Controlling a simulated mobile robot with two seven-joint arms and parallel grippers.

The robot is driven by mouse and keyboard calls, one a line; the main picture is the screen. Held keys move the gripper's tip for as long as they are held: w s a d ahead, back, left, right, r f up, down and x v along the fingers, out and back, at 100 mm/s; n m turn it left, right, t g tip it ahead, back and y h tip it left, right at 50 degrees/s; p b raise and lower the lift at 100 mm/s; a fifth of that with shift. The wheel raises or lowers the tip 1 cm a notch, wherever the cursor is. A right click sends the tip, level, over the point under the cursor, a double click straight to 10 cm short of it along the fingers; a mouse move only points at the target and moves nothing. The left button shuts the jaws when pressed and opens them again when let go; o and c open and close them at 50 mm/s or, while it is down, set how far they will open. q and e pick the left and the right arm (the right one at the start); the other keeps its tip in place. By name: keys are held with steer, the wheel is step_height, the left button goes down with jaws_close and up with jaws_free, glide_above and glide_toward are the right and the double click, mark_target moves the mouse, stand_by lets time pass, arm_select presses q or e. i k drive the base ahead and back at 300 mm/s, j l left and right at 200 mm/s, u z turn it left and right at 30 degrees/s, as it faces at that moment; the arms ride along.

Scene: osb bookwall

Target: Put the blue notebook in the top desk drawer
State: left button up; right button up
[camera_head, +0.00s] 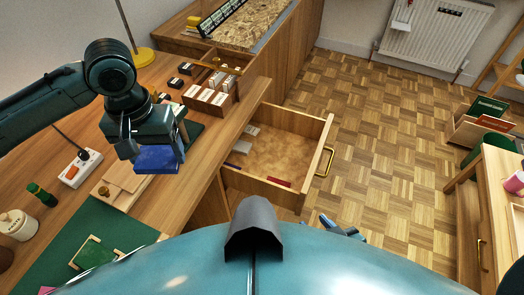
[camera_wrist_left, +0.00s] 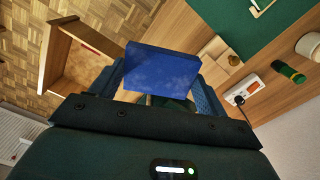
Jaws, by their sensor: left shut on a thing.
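My left gripper (camera_head: 150,145) is shut on the blue notebook (camera_head: 157,160) and holds it above the desk, left of the open drawer. In the left wrist view the notebook (camera_wrist_left: 162,70) sits between the gripper's fingers, its broad blue face showing. The desk drawer (camera_head: 270,148) is pulled out, with a brass handle (camera_head: 324,162) on its front. The drawer also shows in the left wrist view (camera_wrist_left: 62,62). Only a small part of my right gripper (camera_head: 342,230) shows, low in the head view beyond my body; its jaw state is unclear.
A white item (camera_head: 241,147) and a red item (camera_head: 279,182) lie in the drawer, with bare floor between. Floor right of the drawer is clear.

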mark_target(283, 163)
steer(key=i+l+u, duration=0.1)
steer(key=l, duration=0.35)
steer(key=i+l+u, duration=0.15)
steer(key=l, duration=0.3)
steer(key=i+l+u, duration=0.1)
steer(key=l, duration=0.35)
steer(key=i+l+u, duration=0.1)
steer(key=l, duration=0.4)
